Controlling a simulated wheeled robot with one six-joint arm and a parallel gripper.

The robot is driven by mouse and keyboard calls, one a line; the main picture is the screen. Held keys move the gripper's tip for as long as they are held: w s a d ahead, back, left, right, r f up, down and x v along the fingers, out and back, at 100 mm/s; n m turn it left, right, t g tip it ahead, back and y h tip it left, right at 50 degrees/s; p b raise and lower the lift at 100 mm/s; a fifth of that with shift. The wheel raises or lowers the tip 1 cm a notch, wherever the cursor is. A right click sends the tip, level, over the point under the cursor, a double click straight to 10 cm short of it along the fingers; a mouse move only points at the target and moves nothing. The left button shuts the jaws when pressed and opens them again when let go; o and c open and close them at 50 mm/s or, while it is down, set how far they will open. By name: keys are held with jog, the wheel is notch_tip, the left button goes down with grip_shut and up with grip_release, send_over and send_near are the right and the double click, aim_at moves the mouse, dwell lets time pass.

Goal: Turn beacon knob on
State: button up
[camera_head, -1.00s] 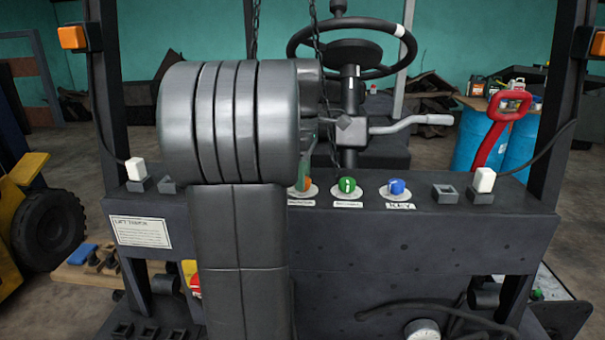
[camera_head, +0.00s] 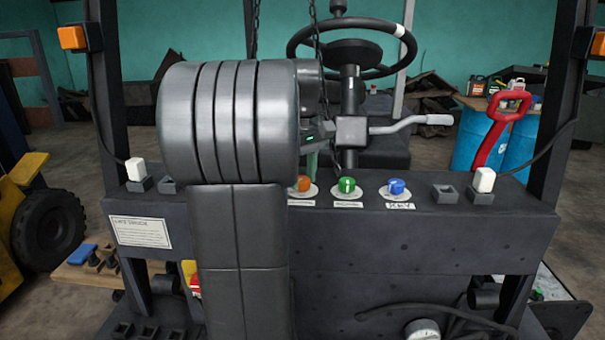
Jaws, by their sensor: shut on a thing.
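Three knobs stand in a row on the dark panel (camera_head: 420,240): an orange knob (camera_head: 303,184), a green knob (camera_head: 347,185) with a pale mark, and a blue knob (camera_head: 396,187). Each has a pale round plate and a label strip too small to read surely. Part of my gripper (camera_head: 313,162) shows above and behind the orange knob, as a narrow greenish piece below a dark body with a green light. My large grey arm hides the rest. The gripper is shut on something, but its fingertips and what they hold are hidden.
My arm covers the panel's left middle. A steering wheel (camera_head: 352,45) and a grey lever (camera_head: 412,124) rise behind the knobs. White-topped switches (camera_head: 135,169) and (camera_head: 484,180) stand near the panel's ends. A hanging chain (camera_head: 321,60) passes close to my gripper.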

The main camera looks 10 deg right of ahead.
jog(key=shift+m, duration=1.9)
jog(key=o, duration=1)
jog(key=shift+r, duration=0.1)
